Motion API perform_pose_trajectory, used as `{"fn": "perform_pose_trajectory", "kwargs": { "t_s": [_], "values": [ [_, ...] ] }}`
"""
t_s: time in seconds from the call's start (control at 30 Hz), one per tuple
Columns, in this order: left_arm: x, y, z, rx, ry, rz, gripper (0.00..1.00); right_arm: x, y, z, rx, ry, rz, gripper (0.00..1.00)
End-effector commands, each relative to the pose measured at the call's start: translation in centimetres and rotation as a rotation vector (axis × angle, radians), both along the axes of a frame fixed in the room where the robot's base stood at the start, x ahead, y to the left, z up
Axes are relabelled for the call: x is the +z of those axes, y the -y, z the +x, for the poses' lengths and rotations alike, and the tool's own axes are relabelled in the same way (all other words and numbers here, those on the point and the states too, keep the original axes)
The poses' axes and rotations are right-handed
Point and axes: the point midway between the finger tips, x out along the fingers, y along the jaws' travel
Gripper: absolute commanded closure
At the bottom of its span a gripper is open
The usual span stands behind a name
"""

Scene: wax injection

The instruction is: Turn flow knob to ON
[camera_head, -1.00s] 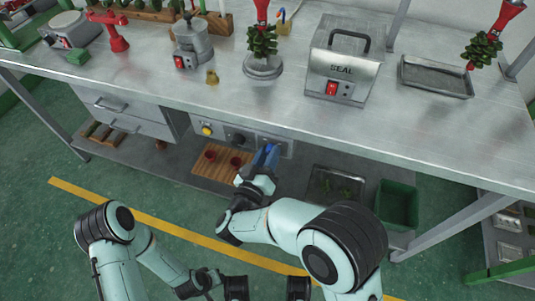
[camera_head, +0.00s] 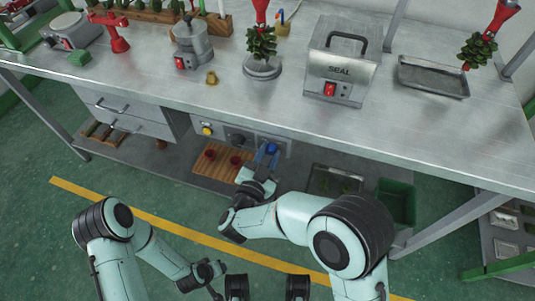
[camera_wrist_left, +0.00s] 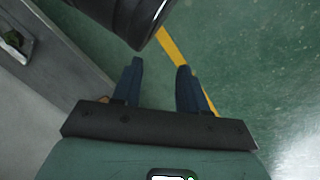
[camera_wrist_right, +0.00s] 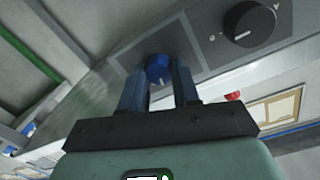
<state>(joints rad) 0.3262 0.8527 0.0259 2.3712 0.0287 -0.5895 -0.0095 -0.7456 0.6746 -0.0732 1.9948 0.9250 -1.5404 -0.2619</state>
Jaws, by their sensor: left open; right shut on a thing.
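The blue knob (camera_wrist_right: 157,68) sits on the grey control panel under the table's front edge. It also shows in the head view (camera_head: 271,148). My right gripper (camera_wrist_right: 159,75) is shut on the blue knob, one blue finger on each side of it. A pale pointer line on the knob's face shows between the fingers. The knob's own markings are hidden or too small to read. My left gripper (camera_wrist_left: 158,75) is open and empty over the green floor.
A black knob (camera_wrist_right: 250,24) is beside the blue one on the panel, and a yellow button (camera_head: 207,129) is farther left. A wooden board (camera_head: 215,170) with red pieces lies on the lower shelf. A green bin (camera_head: 397,203) stands at right.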

Motion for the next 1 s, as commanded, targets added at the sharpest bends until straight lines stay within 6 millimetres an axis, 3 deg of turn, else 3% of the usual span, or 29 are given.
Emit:
{"fn": "perform_pose_trajectory", "kwargs": {
  "t_s": [0.5,1.0],
  "values": [
    [-3.4,-0.6,-3.6,0.007,-0.121,-0.006,0.57,-0.4,0.1,-0.1,0.000,0.132,0.425,1.00],
    [-4.8,-0.8,-5.6,0.012,-0.189,-0.010,0.57,-0.3,0.1,-0.1,0.000,0.187,0.600,1.00]
  ]
}}
